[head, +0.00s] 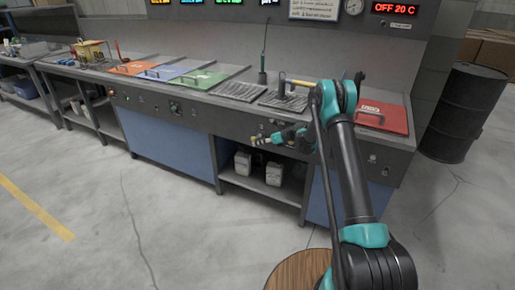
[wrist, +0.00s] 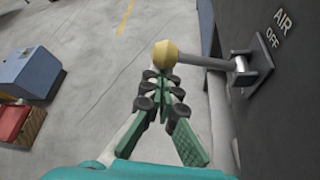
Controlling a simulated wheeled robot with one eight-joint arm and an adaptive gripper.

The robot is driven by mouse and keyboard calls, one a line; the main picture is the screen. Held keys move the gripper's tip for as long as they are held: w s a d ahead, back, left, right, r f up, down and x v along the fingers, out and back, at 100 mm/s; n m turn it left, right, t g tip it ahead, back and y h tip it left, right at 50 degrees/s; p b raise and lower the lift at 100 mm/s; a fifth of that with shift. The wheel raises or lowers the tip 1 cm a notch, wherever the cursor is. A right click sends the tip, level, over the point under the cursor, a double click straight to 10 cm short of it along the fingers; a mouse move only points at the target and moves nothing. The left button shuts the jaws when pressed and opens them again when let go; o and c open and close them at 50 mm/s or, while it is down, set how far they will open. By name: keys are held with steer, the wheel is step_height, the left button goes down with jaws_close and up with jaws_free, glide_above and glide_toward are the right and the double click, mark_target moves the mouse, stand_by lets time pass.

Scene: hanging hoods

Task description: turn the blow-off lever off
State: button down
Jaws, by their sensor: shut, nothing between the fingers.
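The blow-off lever (wrist: 208,62) is a grey rod with a yellow ball knob (wrist: 165,54). In the wrist view it sticks out from a bracket on the dark panel, beside the printed words AIR and OFF (wrist: 277,30). My gripper (wrist: 160,86), with green fingers and dark pads, is shut and empty. Its fingertips lie just below the knob in the wrist view; whether they touch it I cannot tell. In the head view my gripper (head: 272,138) is in front of the bench's front panel, with the small yellow knob (head: 257,141) by its tips. The lever's bracket is hard to make out there.
The long bench (head: 225,104) carries red, green, blue and orange lids and grey grates. A red lid (head: 382,116) is right of my arm. White canisters (head: 274,174) stand on the shelf below. A black barrel (head: 465,110) stands at right. The floor in front is open.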

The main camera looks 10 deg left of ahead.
steer(key=shift+w+r, duration=0.2)
steer(key=shift+r, duration=0.8)
steer(key=shift+d+r, duration=0.1)
